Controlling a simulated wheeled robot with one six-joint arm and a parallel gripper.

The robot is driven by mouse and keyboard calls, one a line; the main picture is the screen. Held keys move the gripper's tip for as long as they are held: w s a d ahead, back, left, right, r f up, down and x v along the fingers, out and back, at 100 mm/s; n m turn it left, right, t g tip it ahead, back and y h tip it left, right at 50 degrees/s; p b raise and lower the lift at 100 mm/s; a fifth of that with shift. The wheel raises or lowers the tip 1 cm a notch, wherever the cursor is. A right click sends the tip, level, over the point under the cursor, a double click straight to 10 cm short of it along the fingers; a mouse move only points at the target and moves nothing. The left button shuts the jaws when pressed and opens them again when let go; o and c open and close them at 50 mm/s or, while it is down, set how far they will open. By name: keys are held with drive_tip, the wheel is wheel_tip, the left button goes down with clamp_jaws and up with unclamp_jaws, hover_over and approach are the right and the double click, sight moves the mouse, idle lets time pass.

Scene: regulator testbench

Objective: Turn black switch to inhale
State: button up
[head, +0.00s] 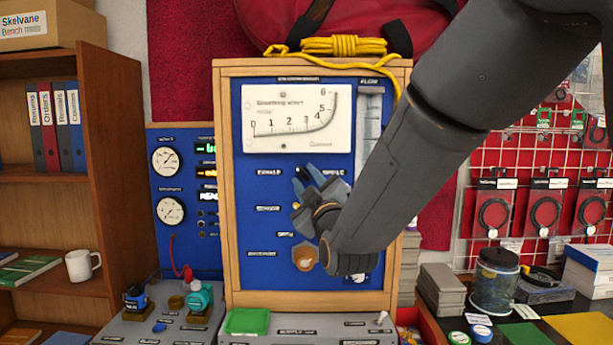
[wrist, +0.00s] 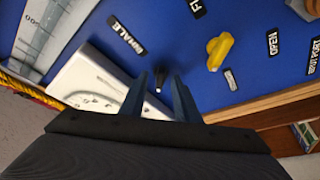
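The blue panel (head: 250,220) stands upright in a wooden frame, with an EXHALE label (head: 269,172) on the left and a partly covered INHALE label (head: 333,172) on the right. The INHALE label also shows in the wrist view (wrist: 128,37). The small black switch (wrist: 158,78) shows between my fingertips in the wrist view; which label it points to is unclear. My gripper (wrist: 160,82) is open, one finger on each side of the switch, with visible gaps. In the head view my gripper (head: 308,180) is close to the panel and covers part of it.
A white gauge (head: 290,118) sits above my gripper. A yellow knob (wrist: 218,52) is beside it on the panel. Yellow rope (head: 345,45) and a red bag (head: 350,20) lie on top of the frame. A bench with small parts (head: 165,327) is below.

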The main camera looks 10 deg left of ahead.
drive_tip(key=shift+c, duration=0.2)
clamp_jaws()
drive_tip(key=shift+a+f+m+b, duration=0.15)
drive_tip(key=shift+m+b, duration=0.15)
drive_tip(key=shift+b, duration=0.35)
drive_tip(key=m+t+h+b, duration=0.1)
drive_tip(key=m+b, duration=0.2)
drive_tip(key=m+t+h+b, duration=0.1)
drive_tip(key=m+b, duration=0.2)
drive_tip(key=m+t+h+b, duration=0.1)
drive_tip(key=m+b, duration=0.2)
drive_tip(key=shift+a+f+h, duration=0.25)
drive_tip(key=shift+f+h, duration=0.05)
drive_tip(key=m+h+b, duration=0.2)
drive_tip(key=m, duration=0.3)
drive_tip(key=m+h+b, duration=0.2)
drive_tip(key=m+h, duration=0.1)
drive_tip(key=m, duration=0.2)
drive_tip(key=a+m+h+b, duration=0.1)
drive_tip(key=m+h+b, duration=0.1)
drive_tip(key=m, duration=0.3)
drive_tip(key=shift+s+r+m+h+b, duration=0.15)
drive_tip(key=shift+r+m+h+b, duration=0.2)
drive_tip(key=shift+h, duration=0.25)
